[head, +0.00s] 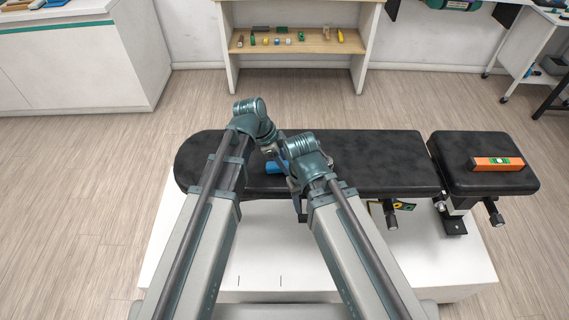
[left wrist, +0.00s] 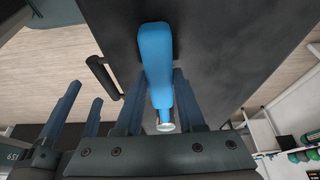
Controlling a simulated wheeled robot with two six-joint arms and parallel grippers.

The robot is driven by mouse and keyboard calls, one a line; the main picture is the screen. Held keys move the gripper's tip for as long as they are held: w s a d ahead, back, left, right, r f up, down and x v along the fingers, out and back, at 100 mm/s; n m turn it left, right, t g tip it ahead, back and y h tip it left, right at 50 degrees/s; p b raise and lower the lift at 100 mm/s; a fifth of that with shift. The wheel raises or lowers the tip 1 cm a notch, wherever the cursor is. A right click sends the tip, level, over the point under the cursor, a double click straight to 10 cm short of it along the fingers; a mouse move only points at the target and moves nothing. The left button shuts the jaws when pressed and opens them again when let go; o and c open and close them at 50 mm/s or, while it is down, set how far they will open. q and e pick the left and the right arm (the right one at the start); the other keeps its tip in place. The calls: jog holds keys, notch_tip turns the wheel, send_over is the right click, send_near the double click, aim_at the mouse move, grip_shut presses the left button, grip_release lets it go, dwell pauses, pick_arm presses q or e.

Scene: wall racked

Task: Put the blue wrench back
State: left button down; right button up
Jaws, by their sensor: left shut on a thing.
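The blue wrench (left wrist: 155,62) has a thick blue handle and a small pale metal end in the left wrist view. In the head view only a short blue part (head: 274,167) shows between my two wrists, above the black bench pad. My left gripper (left wrist: 158,95) is shut on the wrench, with a dark finger on each side of the handle. My right gripper (head: 298,203) is close beside it, largely hidden under its own wrist, and its jaws are not clear. Further dark fingers show left of the wrench in the left wrist view.
The black padded bench (head: 385,165) stands on a white base (head: 250,262). An orange spirit level (head: 497,164) lies on its right pad. Behind is a wooden shelf (head: 330,47) with several small items. A white cabinet (head: 75,65) stands back left. Open floor lies between.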

pick_arm(q)
jog(key=c, duration=0.5)
grip_release()
jog(key=shift+f, duration=0.1)
pick_arm(e)
jog(key=shift+f, duration=0.1)
pick_arm(q)
jog(key=shift+f, duration=0.15)
pick_arm(e)
jog(key=shift+f, duration=0.15)
pick_arm(q)
jog(key=p+v, duration=0.6)
jog(key=v, duration=0.1)
jog(key=p+v, duration=0.6)
jog(key=v, duration=0.1)
jog(key=shift+a+f, duration=0.1)
jog(key=shift+a, duration=0.15)
pick_arm(e)
notch_tip(320, 180, up, 13)
jog(key=shift+f, duration=0.1)
pick_arm(q)
jog(key=shift+s+a+f+n+y, duration=0.1)
jog(key=shift+s+f+n+y, duration=0.15)
jog(key=shift+s+n+y, duration=1.35)
jog(key=shift+s+f+n+y, duration=0.3)
jog(key=shift+s+n+y, duration=0.05)
jog(key=shift+s+n, duration=2.55)
jog(key=shift+s+a+f+n+y, duration=0.1)
jog(key=shift+s+f+n+y, duration=0.15)
jog(key=shift+s+n+y, duration=1.35)
